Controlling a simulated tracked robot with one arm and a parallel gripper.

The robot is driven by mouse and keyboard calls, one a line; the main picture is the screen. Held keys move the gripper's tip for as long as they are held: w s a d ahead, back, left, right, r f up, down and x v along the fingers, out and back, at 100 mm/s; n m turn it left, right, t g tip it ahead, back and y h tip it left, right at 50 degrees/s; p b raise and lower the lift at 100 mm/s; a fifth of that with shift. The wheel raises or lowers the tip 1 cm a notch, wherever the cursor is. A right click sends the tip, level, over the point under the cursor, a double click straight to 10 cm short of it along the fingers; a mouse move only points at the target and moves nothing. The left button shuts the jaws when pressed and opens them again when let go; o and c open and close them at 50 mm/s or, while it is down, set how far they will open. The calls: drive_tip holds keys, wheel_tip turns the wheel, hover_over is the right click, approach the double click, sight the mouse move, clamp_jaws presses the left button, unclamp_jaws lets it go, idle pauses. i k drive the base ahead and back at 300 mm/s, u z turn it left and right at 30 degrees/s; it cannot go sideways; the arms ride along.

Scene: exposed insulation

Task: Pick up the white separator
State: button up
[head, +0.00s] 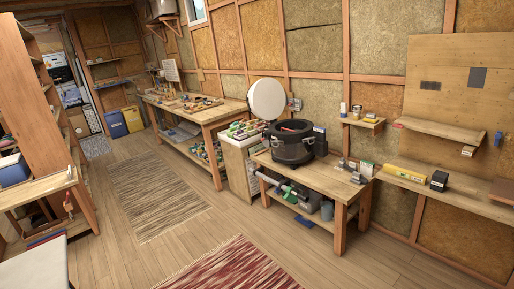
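I cannot pick out the white separator with certainty. A large white round disc (267,98) stands upright behind a black round machine (292,143). The machine sits on a low wooden bench (329,187) right of the middle. I cannot tell whether the disc is the separator or part of the machine. Small items (356,171) stand at the bench's right end, too small to name. My gripper is not in view.
A longer workbench (203,111) with tools stands along the back wall. Wooden shelves (452,188) hang at the right. A rack (38,95) stands at the left. The floor between is open, with a beige rug (157,194) and a red rug (232,270).

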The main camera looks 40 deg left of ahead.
sight(354, 165)
drive_tip(key=u, duration=0.9)
drive_tip(key=i, duration=2.55)
drive_tip(key=u, duration=1.55)
drive_tip(key=i, duration=1)
drive_tip(key=z, duration=1.8)
